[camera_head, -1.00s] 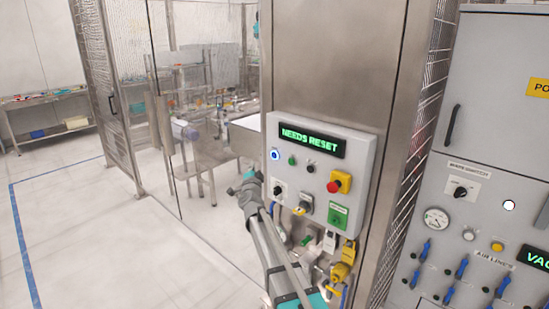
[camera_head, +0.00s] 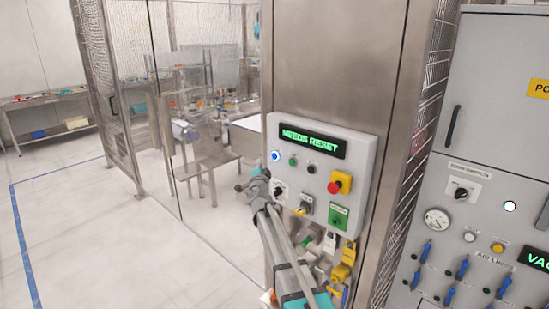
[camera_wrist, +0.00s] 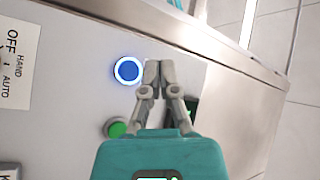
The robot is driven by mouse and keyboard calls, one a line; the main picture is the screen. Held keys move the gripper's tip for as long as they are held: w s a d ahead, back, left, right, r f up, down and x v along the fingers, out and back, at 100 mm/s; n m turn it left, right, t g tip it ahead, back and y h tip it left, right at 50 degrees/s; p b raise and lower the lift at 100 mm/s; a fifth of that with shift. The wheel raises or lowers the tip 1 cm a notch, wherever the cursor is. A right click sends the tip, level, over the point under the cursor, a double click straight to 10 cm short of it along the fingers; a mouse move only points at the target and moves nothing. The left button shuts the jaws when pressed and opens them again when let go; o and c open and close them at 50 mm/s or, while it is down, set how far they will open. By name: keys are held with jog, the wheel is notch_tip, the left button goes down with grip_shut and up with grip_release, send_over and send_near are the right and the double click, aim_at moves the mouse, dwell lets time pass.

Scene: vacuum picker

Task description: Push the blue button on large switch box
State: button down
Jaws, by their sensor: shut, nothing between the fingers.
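The large switch box (camera_head: 312,200) is light grey and hangs on a steel post, with a green "NEEDS RESET" display (camera_head: 313,141). The blue button (camera_head: 275,156) is at its upper left and is ringed with light. In the head view the arm reaches up from below to the box's left edge, and the fingertips are hard to make out.
A green button (camera_wrist: 117,128) lies near the blue one. A red emergency knob on yellow (camera_head: 340,182), dark switches and yellow and white plugs (camera_head: 342,272) crowd the box. A grey cabinet (camera_head: 478,150) stands at the right. Open floor (camera_head: 110,240) lies left.

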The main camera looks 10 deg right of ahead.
aim_at(272, 154)
jog(key=shift+w+d, duration=0.8)
jog(key=shift+d, duration=0.3)
jog(key=shift+w+d, duration=0.8)
jog(key=shift+d, duration=0.3)
jog(key=shift+w+d, duration=0.4)
jog(key=shift+d, duration=0.25)
dwell(0.9)
jog(key=shift+s+a, duration=0.1)
dwell(0.3)
jog(key=shift+s+a, duration=0.4)
jog(key=shift+a, duration=0.15)
jog(key=shift+s+a, duration=0.75)
jog(key=shift+a, duration=0.25)
jog(key=shift+s+a, duration=0.7)
jog(key=shift+a, duration=0.3)
